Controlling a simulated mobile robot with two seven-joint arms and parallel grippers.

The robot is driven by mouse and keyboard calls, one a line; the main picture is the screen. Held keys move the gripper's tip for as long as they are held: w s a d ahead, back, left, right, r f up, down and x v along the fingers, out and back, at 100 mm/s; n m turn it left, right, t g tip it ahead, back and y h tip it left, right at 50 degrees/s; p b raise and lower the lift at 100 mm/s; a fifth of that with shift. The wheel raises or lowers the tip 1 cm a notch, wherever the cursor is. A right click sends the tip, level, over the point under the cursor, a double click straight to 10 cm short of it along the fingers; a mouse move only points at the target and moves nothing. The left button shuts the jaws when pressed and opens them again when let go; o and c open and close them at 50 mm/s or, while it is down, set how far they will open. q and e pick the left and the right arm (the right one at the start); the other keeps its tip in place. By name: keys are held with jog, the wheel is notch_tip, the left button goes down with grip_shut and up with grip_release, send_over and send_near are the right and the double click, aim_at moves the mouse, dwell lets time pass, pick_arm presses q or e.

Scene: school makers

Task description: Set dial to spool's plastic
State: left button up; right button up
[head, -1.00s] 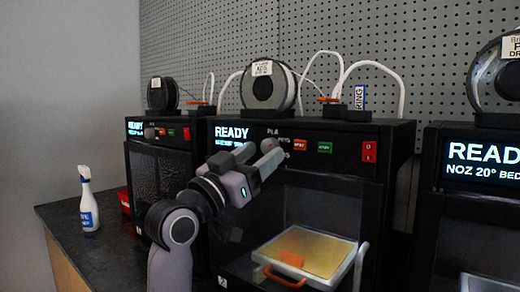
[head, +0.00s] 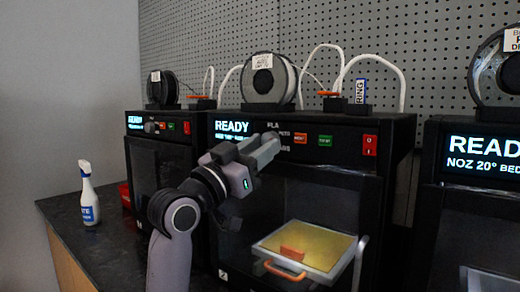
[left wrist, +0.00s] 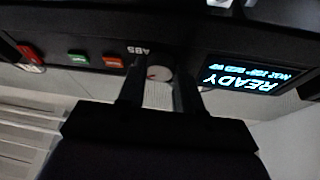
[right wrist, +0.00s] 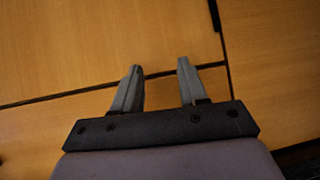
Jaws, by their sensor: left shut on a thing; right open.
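The middle printer (head: 350,150) carries a dial on its front panel, with PLA printed above it. In the head view my left gripper (head: 268,142) covers the dial. In the left wrist view the round grey dial (left wrist: 158,74) with a small red mark sits between the fingers of my left gripper (left wrist: 158,88), which is shut on it; ABS is printed beside it. The filament spool (head: 264,80) stands on top of this printer; its white label (head: 262,61) is too blurred to read surely. My right gripper (right wrist: 160,68) is open and empty in front of wooden panels.
The screen (head: 231,127) reads READY. Orange and green buttons (head: 325,141) and a red switch (head: 370,145) sit right of the dial. Other printers stand at left (head: 160,150) and right (head: 475,200). A spray bottle (head: 88,200) stands on the counter at left.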

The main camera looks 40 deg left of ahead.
pick_arm(q)
jog(key=shift+a+r+m+g+h+b, duration=0.15)
jog(key=shift+m+g+h+b, duration=0.55)
jog(key=shift+m, duration=1.7)
jog(key=shift+a+r+m+g+h+b, duration=0.1)
jog(key=shift+m+g+h+b, duration=0.6)
jog(key=shift+m, duration=1.7)
jog(key=shift+a+r+m+g+h+b, duration=0.15)
jog(key=shift+m+g+h, duration=0.25)
jog(key=shift+m+h, duration=1.35)
jog(key=shift+m+y, duration=0.45)
jog(key=shift+m, duration=0.3)
jog(key=o, duration=1)
jog(key=shift+o, duration=0.2)
jog(key=shift+f+n, duration=0.15)
jog(key=shift+n, duration=0.15)
